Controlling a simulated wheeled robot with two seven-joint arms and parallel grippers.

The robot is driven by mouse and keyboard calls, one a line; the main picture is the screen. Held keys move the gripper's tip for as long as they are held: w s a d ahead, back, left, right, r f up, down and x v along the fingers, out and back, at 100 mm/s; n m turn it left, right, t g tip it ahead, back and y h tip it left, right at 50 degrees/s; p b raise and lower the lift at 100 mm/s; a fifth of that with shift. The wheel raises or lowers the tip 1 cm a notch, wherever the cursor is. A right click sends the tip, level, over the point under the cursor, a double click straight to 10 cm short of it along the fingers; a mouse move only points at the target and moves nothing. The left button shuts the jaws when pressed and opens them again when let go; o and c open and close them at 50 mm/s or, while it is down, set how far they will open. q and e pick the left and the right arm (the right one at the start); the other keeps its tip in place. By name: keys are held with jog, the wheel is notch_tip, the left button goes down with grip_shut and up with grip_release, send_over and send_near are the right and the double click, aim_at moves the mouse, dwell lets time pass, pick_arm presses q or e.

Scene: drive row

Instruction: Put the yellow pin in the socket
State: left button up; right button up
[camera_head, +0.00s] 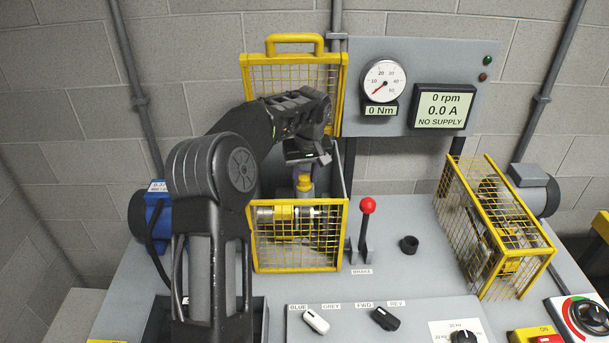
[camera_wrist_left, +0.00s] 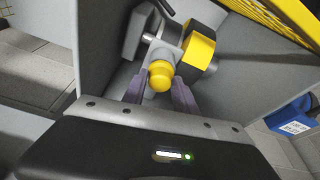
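The yellow pin (camera_head: 304,183) stands upright above the shaft coupling (camera_head: 284,213) in the left guard. Its round head (camera_wrist_left: 160,75) shows large in the left wrist view. My left gripper (camera_head: 305,172) reaches down from above. Its two fingers (camera_wrist_left: 160,92) flank the pin's head closely, with no clear gap, and look shut on it. The pin's lower end is hidden, so I cannot tell how deep it sits in the coupling. A short black round socket (camera_head: 409,245) stands on the bench, right of the brake lever, and looks empty. My right gripper is not in view.
The left guard's yellow mesh lid (camera_head: 330,85) is raised; its front mesh (camera_head: 297,250) stands before the coupling. The red-knobbed brake lever (camera_head: 365,230) rises between guard and socket. A mesh guard (camera_head: 495,225) covers the right side. The display panel (camera_head: 443,108) reads 0 rpm, NO SUPPLY.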

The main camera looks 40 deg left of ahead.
pick_arm(q)
jog(key=o, duration=0.3)
jog(key=shift+r, duration=0.15)
jog(key=b+v, duration=0.1)
jog(key=v, duration=1.1)
dwell(1.4)
